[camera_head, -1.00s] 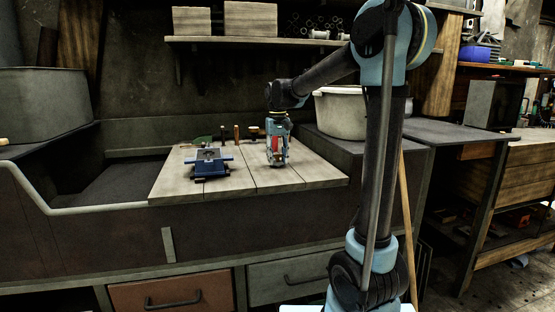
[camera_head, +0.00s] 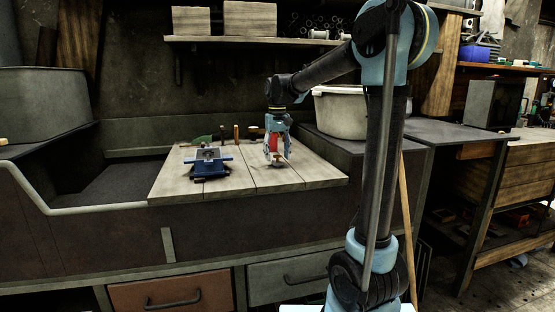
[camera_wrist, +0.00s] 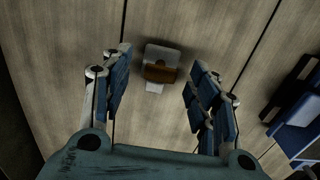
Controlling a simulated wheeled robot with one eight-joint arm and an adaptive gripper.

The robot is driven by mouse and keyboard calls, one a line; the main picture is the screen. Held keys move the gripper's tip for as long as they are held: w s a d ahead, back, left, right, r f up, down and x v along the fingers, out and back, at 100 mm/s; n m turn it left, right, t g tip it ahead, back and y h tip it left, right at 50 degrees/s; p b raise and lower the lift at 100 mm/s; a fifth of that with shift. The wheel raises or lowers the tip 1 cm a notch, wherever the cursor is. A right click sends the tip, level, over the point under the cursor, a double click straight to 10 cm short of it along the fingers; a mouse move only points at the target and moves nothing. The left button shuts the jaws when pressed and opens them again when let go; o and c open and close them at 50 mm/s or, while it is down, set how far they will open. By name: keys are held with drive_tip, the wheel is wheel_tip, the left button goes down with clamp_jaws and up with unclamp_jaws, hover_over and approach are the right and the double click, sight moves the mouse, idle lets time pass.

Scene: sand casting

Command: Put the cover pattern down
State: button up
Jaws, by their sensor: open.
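The cover pattern (camera_head: 279,161), a small brown and pale grey piece, rests on the wooden board (camera_head: 315,171) below my gripper (camera_head: 275,148). In the wrist view the cover pattern (camera_wrist: 161,72) lies on the planks, near a seam. The fingers of my gripper (camera_wrist: 158,92) are spread wide on either side of it in that picture, and neither visibly touches it. My gripper is open and empty, pointing down a little above the board.
A blue frame with a grey top (camera_head: 210,163) stands to the left on the board; its blue edge (camera_wrist: 297,138) shows in the wrist view. Small hand tools (camera_head: 236,132) stand behind. A large pale pot (camera_head: 340,112) is to the right. The board's front is clear.

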wheel_tip(320, 180, up, 11)
drive_tip(key=s+d+f, duration=0.5)
drive_tip(key=s+d, duration=0.3)
drive_tip(key=d, duration=0.1)
drive_tip(key=s+d+f+m, duration=0.1)
drive_tip(key=s+d+f, duration=0.3)
drive_tip(key=s+f, duration=0.4)
drive_tip(key=s+d+f+m+t, duration=0.1)
drive_tip(key=s+d+f, duration=0.3)
drive_tip(key=s+f, duration=0.4)
drive_tip(key=s+d+f+m+t, duration=0.1)
drive_tip(key=s+d+f, duration=0.3)
drive_tip(key=s+f, duration=0.3)
wheel_tip(320, 180, down, 2)
drive_tip(key=shift+s+d+f, duration=0.25)
drive_tip(key=shift+s+d, duration=0.05)
drive_tip(key=shift+s, duration=0.1)
drive_tip(key=shift+w+f, duration=0.2)
drive_tip(key=shift+w, duration=0.25)
